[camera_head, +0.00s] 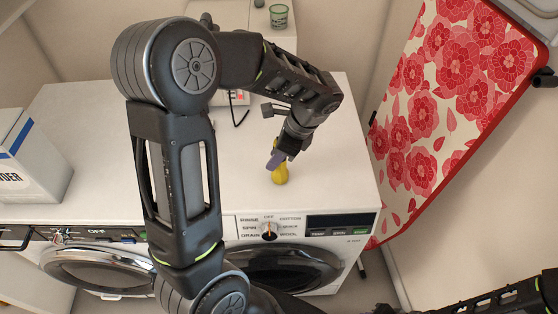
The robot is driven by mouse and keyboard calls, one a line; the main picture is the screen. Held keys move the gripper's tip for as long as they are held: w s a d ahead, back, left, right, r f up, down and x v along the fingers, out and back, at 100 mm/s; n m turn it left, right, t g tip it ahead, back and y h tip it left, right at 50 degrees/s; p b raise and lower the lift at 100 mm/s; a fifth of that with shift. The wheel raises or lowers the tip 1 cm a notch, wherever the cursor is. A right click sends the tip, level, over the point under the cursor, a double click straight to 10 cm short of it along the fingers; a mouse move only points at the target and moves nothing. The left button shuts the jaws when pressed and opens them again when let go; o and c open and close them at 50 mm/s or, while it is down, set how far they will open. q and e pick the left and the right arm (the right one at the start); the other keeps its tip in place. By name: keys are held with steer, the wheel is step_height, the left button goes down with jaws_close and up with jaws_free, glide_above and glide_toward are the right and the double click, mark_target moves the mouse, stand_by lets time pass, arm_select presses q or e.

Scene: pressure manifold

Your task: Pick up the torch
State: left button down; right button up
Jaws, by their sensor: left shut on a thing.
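My left gripper (282,154) is above the front right of the white washing machine top and points down. It is shut on the yellow torch (280,175), whose rounded yellow part shows below the fingers. The gripper hides the torch's upper part. I cannot tell whether the torch touches the machine top. My right arm comes in along the bottom right edge, and a dark part of it (383,308) is cut off by the frame. I cannot tell whether its gripper is open.
A white and blue powder box (28,160) stands at the left. A green cup (279,16) sits at the back on a white surface. A floral ironing board (450,90) leans at the right. A red and white item (238,98) is partly hidden behind my arm. The white top (95,130) is mostly clear.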

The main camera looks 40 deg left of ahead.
arm_select(q)
step_height(320, 180, up, 10)
steer(key=shift+r+b, duration=0.1)
steer(key=shift+b, duration=0.5)
